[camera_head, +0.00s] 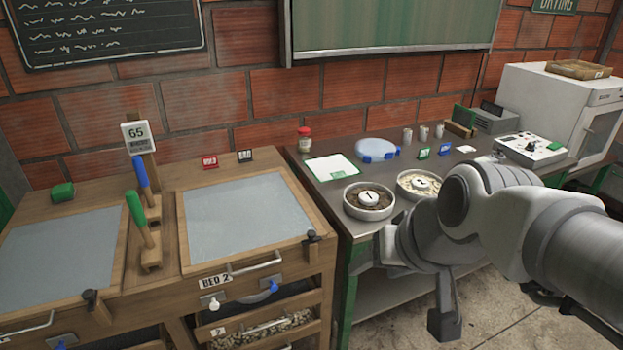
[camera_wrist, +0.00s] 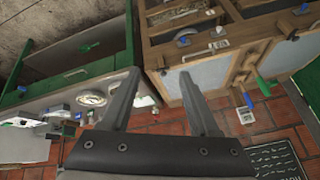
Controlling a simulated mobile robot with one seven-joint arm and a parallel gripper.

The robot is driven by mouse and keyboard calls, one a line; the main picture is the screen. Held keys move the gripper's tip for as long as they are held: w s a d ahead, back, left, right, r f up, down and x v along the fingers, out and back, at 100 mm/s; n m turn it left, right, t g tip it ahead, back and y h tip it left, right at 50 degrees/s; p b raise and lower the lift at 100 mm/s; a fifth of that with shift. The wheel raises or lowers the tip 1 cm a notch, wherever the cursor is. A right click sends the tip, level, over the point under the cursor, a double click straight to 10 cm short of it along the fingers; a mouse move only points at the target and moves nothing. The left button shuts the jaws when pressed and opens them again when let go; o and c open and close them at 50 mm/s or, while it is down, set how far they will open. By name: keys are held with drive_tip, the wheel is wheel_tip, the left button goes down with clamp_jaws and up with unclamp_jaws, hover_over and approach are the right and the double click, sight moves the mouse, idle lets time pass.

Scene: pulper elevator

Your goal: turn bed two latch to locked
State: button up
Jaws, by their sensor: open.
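Bed two is the right bed of the wooden bench, with a pale grey panel (camera_head: 245,218) and a "BED 2" label (camera_head: 215,281) on its front. A small dark latch (camera_head: 311,237) sits at this panel's front right corner. I cannot tell from its shape which position it is in. My gripper (camera_wrist: 158,76) is open, with nothing between its fingers in the wrist view. It is off to the right of the bench and apart from the latch. The wrist view is turned roughly upside down and shows the BED 2 label (camera_wrist: 219,45) beyond the fingers.
A similar dark latch (camera_head: 90,298) is on the left bed. Bed two's front has a bar handle (camera_head: 257,264), a white knob (camera_head: 214,304) and a blue-marked dial (camera_head: 272,288). Green- and blue-handled tools (camera_head: 139,207) stand between the beds. A metal table with bowls (camera_head: 368,212) adjoins on the right.

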drive_tip(key=w+a+f+m+y+b, duration=0.1)
drive_tip(key=w+a+f+y+b, duration=0.1)
drive_tip(key=w+a+f, duration=0.45)
drive_tip(key=m+t+h+b, duration=0.3)
drive_tip(key=t+h+b, duration=0.4)
drive_tip(key=t+h, duration=0.4)
approach(310, 237)
drive_tip(key=b+x, duration=0.2)
drive_tip(key=x, duration=0.9)
drive_tip(key=shift+w+b, duration=0.2)
drive_tip(key=shift+b, duration=0.1)
clamp_jaws()
